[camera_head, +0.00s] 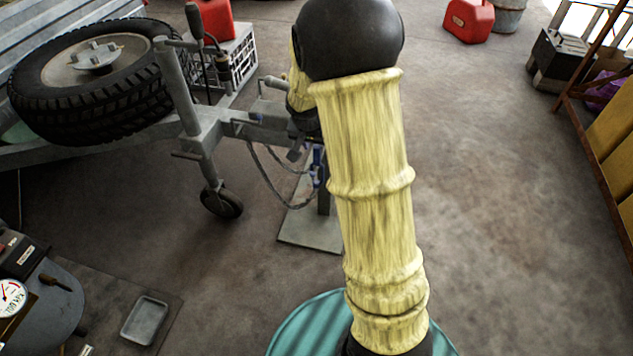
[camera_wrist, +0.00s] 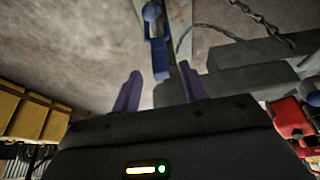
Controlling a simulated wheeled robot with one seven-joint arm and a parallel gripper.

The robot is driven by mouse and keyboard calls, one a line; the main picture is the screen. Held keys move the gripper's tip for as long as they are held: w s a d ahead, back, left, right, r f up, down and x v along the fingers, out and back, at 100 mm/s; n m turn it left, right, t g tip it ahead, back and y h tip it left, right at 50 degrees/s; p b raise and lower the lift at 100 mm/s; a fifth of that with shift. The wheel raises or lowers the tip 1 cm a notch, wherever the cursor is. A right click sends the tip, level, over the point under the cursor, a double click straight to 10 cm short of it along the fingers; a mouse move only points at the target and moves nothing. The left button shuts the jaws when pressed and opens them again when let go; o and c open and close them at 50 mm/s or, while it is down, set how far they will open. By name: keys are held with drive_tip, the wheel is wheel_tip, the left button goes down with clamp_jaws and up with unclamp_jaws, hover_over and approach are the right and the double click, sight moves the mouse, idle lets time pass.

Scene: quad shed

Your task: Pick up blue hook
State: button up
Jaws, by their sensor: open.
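The blue hook (camera_wrist: 158,56) shows in the wrist view as a narrow upright blue piece against a grey post. It lies ahead of my gripper (camera_wrist: 163,88), and its lower end is between the two blue-purple fingers in the picture. The fingers are apart, with nothing held between them. I cannot tell how far beyond the fingertips the hook is. In the head view a small blue piece (camera_head: 318,164) shows by the trailer's front end, partly behind my yellow arm. My gripper is mostly hidden there.
A grey trailer with a spare tyre (camera_head: 90,75) and jockey wheel (camera_head: 221,202) stands at left. Chains (camera_head: 275,180) hang near a post on a flat base plate (camera_head: 311,230). A red fuel can (camera_head: 468,20) stands at the back.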

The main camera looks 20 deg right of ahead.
sight(317, 155)
drive_tip(key=shift+f, duration=0.1)
drive_tip(key=b+x, duration=0.2)
drive_tip(key=x, duration=0.1)
drive_tip(key=b+x, duration=0.1)
drive_tip(key=shift+s+a+f+b, duration=0.15)
drive_tip(key=shift+a+f+b, duration=0.15)
drive_tip(key=shift+b, duration=0.1)
drive_tip(key=shift+d+f, duration=0.15)
drive_tip(key=shift+f, duration=0.25)
drive_tip(key=shift+r, duration=0.1)
clamp_jaws()
